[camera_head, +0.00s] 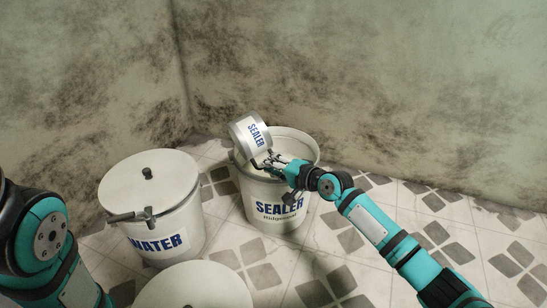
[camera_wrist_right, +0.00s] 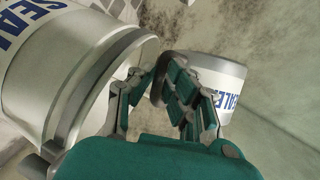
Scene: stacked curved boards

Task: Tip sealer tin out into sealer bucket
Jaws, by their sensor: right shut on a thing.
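The sealer tin (camera_head: 245,131), white with a grey edge and a blue SEALER label, is tipped well over on its side above the left rim of the sealer bucket (camera_head: 279,210). Its label's top side faces right, over the bucket's open top. The bucket is white, upright and lidless. My right gripper (camera_head: 273,163) is shut on the tin's handle, above the bucket's mouth. In the right wrist view the tin (camera_wrist_right: 215,85) is beyond the fingers and the bucket (camera_wrist_right: 95,75) is at left. The tin's inside and any flow are hidden. My left gripper is out of view.
A lidded white WATER bucket (camera_head: 150,192) stands just left of the sealer bucket. Another white lid (camera_head: 195,287) shows at the bottom edge. Stained walls (camera_head: 340,70) close off the back. The tiled floor (camera_head: 440,235) at right is clear apart from my right arm above it.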

